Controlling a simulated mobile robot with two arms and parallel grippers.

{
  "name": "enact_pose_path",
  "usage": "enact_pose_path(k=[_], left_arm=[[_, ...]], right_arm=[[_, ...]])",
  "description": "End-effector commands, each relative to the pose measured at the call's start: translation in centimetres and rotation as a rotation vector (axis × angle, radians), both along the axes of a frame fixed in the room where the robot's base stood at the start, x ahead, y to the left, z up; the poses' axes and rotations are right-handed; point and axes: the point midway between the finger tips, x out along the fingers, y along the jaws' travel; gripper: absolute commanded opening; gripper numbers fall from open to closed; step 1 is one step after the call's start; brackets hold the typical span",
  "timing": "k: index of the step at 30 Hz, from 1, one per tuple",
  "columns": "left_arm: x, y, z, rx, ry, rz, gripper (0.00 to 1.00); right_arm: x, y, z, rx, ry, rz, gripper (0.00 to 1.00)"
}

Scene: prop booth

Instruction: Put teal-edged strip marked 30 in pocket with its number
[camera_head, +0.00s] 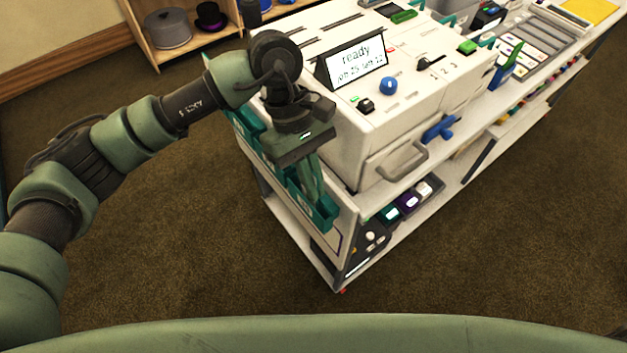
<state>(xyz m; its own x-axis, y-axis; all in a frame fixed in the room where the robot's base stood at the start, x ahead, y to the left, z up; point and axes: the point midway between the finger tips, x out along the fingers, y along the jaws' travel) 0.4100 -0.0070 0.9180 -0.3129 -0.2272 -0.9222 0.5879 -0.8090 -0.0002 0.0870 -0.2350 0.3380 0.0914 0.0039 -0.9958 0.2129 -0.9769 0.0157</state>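My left gripper (311,180) points down at the near left end of the white cart, in front of a row of teal pockets (324,213) on that end. Its fingers are greenish and overlap the pockets in the picture, so I cannot tell whether they are apart or touch a pocket. I cannot make out a teal-edged strip marked 30, in the fingers or elsewhere. Numbers on the pockets are not readable, and my arm and gripper hide part of the row. My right gripper is not in view.
On the cart top stands a white machine (440,78) with a "ready" sign (352,62) and a blue knob (389,86). A lower shelf (383,235) holds dark boxes. A wooden shelf (150,40) stands behind. Brown carpet at front right is clear.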

Motion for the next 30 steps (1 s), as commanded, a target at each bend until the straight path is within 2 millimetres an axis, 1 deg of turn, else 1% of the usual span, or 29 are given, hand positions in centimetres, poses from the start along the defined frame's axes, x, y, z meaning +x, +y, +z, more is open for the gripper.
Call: enact_pose_path(k=[3, 4, 5, 6, 7, 16, 19, 30], left_arm=[[0.0, 0.0, 0.0, 0.000, 0.000, 0.000, 0.00], [0.0, 0.0, 0.0, 0.000, 0.000, 0.000, 0.06], [0.0, 0.0, 0.0, 0.000, 0.000, 0.000, 0.14], [0.0, 0.0, 0.0, 0.000, 0.000, 0.000, 0.25], [0.0, 0.0, 0.0, 0.000, 0.000, 0.000, 0.28], [0.0, 0.0, 0.1, 0.000, 0.000, 0.000, 0.28], [0.3, 0.2, 0.6, 0.000, -0.001, 0.000, 0.28], [2.2, 1.5, 5.9, -0.001, -0.003, 0.002, 0.28]], right_arm=[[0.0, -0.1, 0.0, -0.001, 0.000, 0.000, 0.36], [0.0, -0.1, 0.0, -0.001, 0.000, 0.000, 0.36], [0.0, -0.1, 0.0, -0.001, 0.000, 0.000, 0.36], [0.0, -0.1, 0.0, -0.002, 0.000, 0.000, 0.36], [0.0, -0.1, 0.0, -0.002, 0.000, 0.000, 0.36], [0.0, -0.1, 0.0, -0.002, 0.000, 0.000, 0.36], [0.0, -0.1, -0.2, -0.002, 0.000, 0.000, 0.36], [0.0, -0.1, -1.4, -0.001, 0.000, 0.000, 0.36]])
